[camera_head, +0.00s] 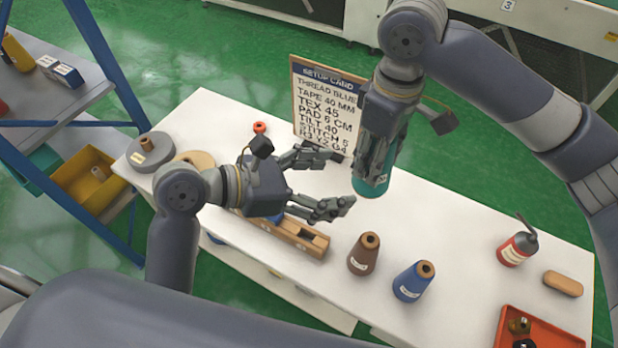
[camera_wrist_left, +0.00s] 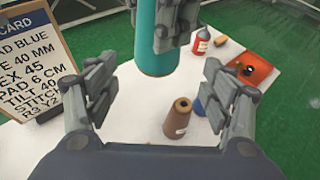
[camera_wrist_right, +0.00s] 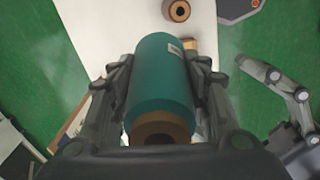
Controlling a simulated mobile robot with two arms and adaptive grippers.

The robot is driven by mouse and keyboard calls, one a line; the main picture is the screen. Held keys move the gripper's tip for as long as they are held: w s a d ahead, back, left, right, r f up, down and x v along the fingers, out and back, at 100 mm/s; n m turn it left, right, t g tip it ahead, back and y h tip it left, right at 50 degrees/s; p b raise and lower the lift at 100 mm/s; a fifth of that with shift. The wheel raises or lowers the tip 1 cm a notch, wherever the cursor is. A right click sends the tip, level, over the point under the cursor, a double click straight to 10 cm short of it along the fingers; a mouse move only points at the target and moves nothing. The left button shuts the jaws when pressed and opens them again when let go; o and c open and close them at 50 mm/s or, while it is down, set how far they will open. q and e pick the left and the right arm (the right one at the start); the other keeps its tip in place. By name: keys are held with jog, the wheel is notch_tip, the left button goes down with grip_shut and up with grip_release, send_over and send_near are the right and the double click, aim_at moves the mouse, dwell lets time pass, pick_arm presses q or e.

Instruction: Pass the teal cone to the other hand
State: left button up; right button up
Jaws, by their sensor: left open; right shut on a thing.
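The teal cone (camera_head: 371,183) is held above the table by my right gripper (camera_head: 382,150), which is shut around its sides. In the right wrist view the teal cone (camera_wrist_right: 162,80) lies between both fingers, its brown core end toward the camera. My left gripper (camera_head: 346,180) is open and empty, its fingers pointing at the cone from the left. In the left wrist view the cone (camera_wrist_left: 158,38) is ahead, at the top, between the open left fingers (camera_wrist_left: 160,85) but beyond their tips. I see no contact between the left fingers and the cone.
A brown cone (camera_head: 363,254) and a blue cone (camera_head: 413,281) stand on the white table (camera_head: 462,228). A setup card (camera_head: 322,100) stands behind the grippers. A wooden rack (camera_head: 296,236) lies below my left gripper. A red bottle (camera_head: 517,249) and red tray (camera_head: 545,330) are at right.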

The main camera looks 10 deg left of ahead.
aim_at(358, 180)
pick_arm(q)
jog(key=x, duration=0.8)
jog(key=c, duration=1.3)
pick_arm(e)
jog(key=o, duration=1.3)
